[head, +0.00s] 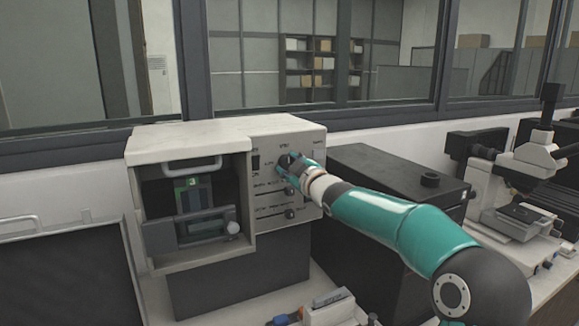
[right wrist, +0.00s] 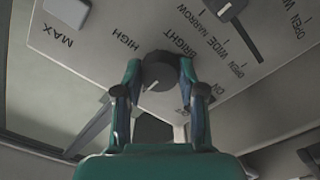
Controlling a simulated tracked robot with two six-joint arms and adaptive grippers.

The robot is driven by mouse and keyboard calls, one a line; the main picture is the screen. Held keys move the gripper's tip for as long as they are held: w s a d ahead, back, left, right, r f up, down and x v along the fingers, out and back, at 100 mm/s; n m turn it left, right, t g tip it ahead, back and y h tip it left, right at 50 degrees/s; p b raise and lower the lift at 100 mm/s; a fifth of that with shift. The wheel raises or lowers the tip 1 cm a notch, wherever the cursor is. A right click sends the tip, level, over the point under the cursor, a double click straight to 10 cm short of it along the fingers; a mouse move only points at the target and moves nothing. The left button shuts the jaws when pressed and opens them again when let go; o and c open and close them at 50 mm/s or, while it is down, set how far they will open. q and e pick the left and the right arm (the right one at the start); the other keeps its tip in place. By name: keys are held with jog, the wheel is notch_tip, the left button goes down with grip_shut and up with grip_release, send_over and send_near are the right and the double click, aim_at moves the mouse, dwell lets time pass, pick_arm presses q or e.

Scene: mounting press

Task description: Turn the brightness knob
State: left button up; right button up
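The brightness knob (right wrist: 160,72) is a dark round knob with a pale pointer line, on a light panel near the words BRIGHT, HIGH and ON in the right wrist view. My right gripper (right wrist: 160,70) has one fingertip on each side of it, and both seem to touch its rim. In the head view the right gripper (head: 287,163) is at the upper part of the control panel (head: 314,205) and partly hides the knob. The panel is on the right of a cream-topped machine (head: 190,139). My left gripper is not in view.
Other knobs and sliders lie below my right gripper on the panel. The machine's open bay (head: 159,227) holds a device with a green display. A black box (head: 385,168) stands close on the right, with a microscope (head: 541,150) beyond. Small items lie on the bench in front.

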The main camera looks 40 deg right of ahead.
jog(key=shift+f, duration=0.1)
jog(key=c, duration=0.5)
jog(key=shift+m, duration=0.4)
jog(key=m+p, duration=0.1)
jog(key=m, duration=0.1)
jog(key=shift+m, duration=0.3)
jog(key=m+p, duration=0.1)
jog(key=m, duration=0.3)
jog(key=shift+m, duration=0.3)
jog(key=m+p, duration=0.1)
jog(key=m, duration=0.3)
jog(key=shift+m, duration=0.3)
jog(key=shift+m+p, duration=0.4)
jog(key=shift+m, duration=1.2)
